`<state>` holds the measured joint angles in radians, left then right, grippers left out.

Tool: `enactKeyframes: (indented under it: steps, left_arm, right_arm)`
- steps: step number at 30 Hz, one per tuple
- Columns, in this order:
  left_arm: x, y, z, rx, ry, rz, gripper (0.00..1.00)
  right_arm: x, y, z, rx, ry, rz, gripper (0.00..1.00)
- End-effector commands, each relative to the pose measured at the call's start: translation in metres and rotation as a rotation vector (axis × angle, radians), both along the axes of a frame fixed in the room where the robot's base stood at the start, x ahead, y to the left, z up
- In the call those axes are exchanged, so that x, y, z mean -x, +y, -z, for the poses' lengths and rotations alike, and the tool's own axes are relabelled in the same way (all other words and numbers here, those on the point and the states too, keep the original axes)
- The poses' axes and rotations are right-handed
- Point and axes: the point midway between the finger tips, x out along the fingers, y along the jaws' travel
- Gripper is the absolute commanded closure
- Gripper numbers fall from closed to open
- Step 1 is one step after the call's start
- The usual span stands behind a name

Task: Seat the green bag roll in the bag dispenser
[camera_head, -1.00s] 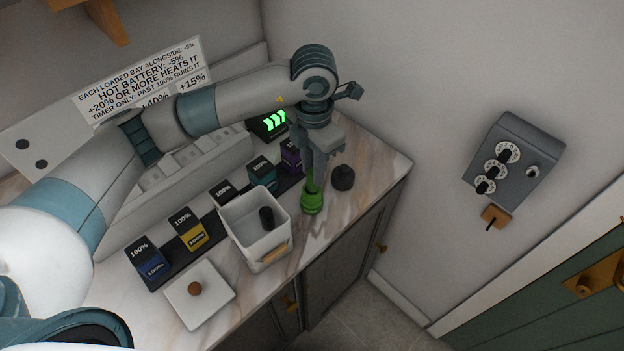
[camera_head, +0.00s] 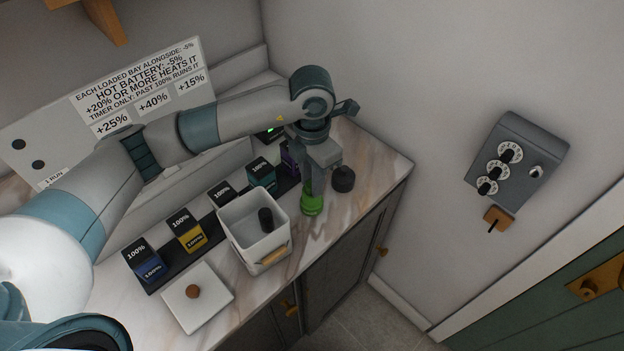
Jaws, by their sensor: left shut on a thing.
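My left gripper (camera_head: 314,188) points down at the right end of the marble counter, shut on the green bag roll (camera_head: 312,198). The fingers hide the upper part of the green. A wider green rim shows at its lower end, close to the counter; I cannot tell whether this rim belongs to the roll or to the bag dispenser around it. A small dark round piece with a knob (camera_head: 343,179) stands just to the right, apart from the green. My right gripper is not in view.
A white bin (camera_head: 245,235) with a dark cylinder inside stands left of the gripper. A white square lid (camera_head: 196,297) with a brown knob lies at the front. Several battery blocks stand in a dark row (camera_head: 166,262). The counter's front edge is close to the green piece.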

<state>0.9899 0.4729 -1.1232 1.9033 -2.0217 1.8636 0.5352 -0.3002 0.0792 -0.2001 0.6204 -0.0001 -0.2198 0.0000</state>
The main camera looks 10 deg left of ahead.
Motion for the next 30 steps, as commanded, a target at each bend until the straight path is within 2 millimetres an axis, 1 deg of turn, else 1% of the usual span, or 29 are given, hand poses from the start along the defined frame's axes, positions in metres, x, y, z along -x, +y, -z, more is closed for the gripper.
enactKeyframes:
  steps: [8,9,11,12,20,26,28,30]
  left_arm:
    - [0.0,0.0,0.004,0.0,0.0,0.0,1.0]
    - [0.0,0.0,0.004,0.0,0.0,0.0,0.76]
    - [0.0,0.0,0.003,0.0,0.0,0.0,0.62]
    - [0.0,0.0,0.003,0.0,0.0,0.0,0.6]
    - [0.0,0.0,0.002,0.0,0.0,0.0,0.6]
    - [0.0,0.0,-0.002,0.0,0.0,0.0,0.6]
    - [-0.001,0.0,-0.004,0.001,-0.002,0.0,0.6]
    - [-0.001,-0.001,-0.012,0.002,-0.004,0.0,0.6]
  right_arm:
    - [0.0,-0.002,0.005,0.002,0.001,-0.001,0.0]
    - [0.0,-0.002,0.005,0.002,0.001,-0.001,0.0]
    - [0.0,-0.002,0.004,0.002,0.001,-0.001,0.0]
    - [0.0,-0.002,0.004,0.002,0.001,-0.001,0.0]
    - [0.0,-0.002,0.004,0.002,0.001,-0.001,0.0]
    - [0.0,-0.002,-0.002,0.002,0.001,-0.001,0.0]
    - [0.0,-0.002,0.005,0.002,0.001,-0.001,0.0]
    - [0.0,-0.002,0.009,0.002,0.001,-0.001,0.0]
